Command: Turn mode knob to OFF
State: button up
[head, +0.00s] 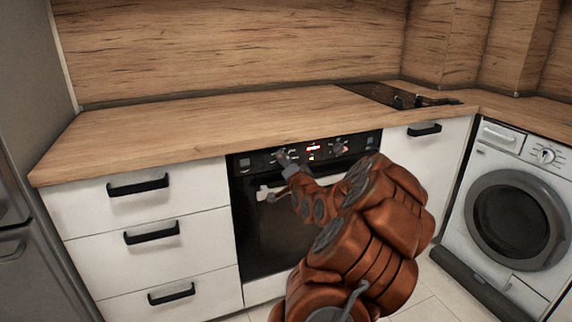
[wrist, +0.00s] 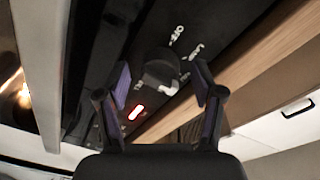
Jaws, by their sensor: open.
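A dark round knob (wrist: 159,68) is on the black control panel of the built-in oven (head: 270,225). In the wrist view it lies between the two spread fingers of my gripper (wrist: 161,80), with space visible on both sides. White labels ring it; one beyond it may read OFF, but the lettering is blurred. A pale mark shows at its near side; I cannot tell its exact setting. In the head view my gripper (head: 284,160) is at the left knob of the panel and partly hides it. Contact cannot be told.
A red lit display (head: 313,148) sits right of that knob, with a second knob (head: 337,146) beyond. The oven's handle bar (head: 263,194) runs below the panel. The wooden countertop (head: 200,122) overhangs above. White drawers (head: 150,235) stand left, a washing machine (head: 512,210) right.

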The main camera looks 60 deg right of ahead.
jog(key=shift+w, duration=0.1)
jog(key=shift+c, duration=0.3)
jog(key=c, duration=1.1)
jog(key=n+b, duration=0.3)
jog(key=shift+f+n, duration=0.25)
jog(key=shift+n, duration=0.05)
jog(key=n+t+b, duration=0.1)
jog(key=n+b, duration=0.2)
jog(key=n, duration=0.3)
jog(key=shift+d+n+b, duration=0.15)
jog(key=shift+n+b, duration=0.15)
jog(key=shift+n, duration=0.1)
jog(key=n+b, duration=0.2)
jog(key=n, duration=0.3)
jog(key=shift+n+t, duration=0.4)
jog(key=n+y+b, duration=0.1)
jog(key=n, duration=0.3)
jog(key=shift+r+n+b, duration=0.1)
jog(key=shift+n+b, duration=0.3)
jog(key=shift+n, duration=0.3)
